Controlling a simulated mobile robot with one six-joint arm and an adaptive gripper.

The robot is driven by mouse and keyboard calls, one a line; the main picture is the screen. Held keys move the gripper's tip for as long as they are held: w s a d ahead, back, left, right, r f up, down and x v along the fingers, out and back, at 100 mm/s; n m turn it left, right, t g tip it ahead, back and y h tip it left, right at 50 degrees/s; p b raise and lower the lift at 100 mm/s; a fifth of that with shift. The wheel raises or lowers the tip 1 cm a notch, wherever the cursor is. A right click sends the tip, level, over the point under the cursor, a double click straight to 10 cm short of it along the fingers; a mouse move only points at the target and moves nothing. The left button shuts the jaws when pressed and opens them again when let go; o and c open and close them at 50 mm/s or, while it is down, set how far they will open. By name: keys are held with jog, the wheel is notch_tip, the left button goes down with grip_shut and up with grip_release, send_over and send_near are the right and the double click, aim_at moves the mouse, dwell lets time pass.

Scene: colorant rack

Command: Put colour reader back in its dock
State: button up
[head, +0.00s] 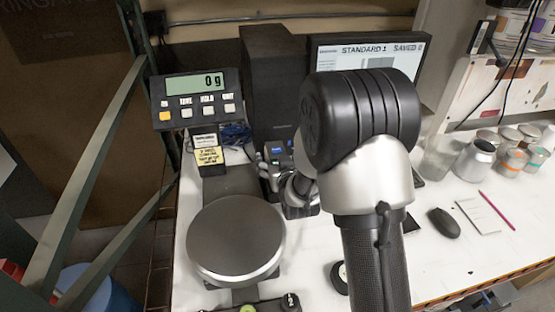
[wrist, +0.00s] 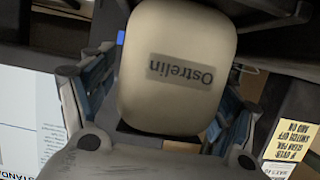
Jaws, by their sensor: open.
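A cream, rounded body marked "Ostrelin" (wrist: 168,35), which I take to be the colour reader, fills the middle of the wrist view, its lettering upside down. My gripper (wrist: 165,95) is open, with one blue-padded finger on each side of it. Gaps seem to show beside it, but I cannot tell whether either pad touches. In the head view my gripper (head: 279,155) is in front of the tall black box, and my arm hides most of the reader. I cannot make out the dock clearly, nor whether the reader sits in it.
A scale with a round plate (head: 236,238) stands front left, its display (head: 195,97) reading 0 g. A tall black box (head: 270,85) and a monitor (head: 370,47) stand behind. Tins (head: 475,160), a mouse (head: 444,223) and a pink pen (head: 497,210) are at right.

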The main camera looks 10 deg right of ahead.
jog(key=shift+r, duration=0.15)
jog(key=s+r+g+p, duration=0.1)
jog(key=s+r+g, duration=0.2)
jog(key=s, duration=1)
jog(key=s+r+g+p, duration=0.2)
jog(key=s+r+g, duration=0.1)
jog(key=s+r, duration=0.6)
jog(key=s+r+g+p, duration=0.2)
jog(key=s+r, duration=0.4)
jog(key=s, duration=1.2)
jog(key=shift+r+g, duration=0.15)
jog(key=shift+g, duration=0.65)
jog(key=shift+d, duration=0.1)
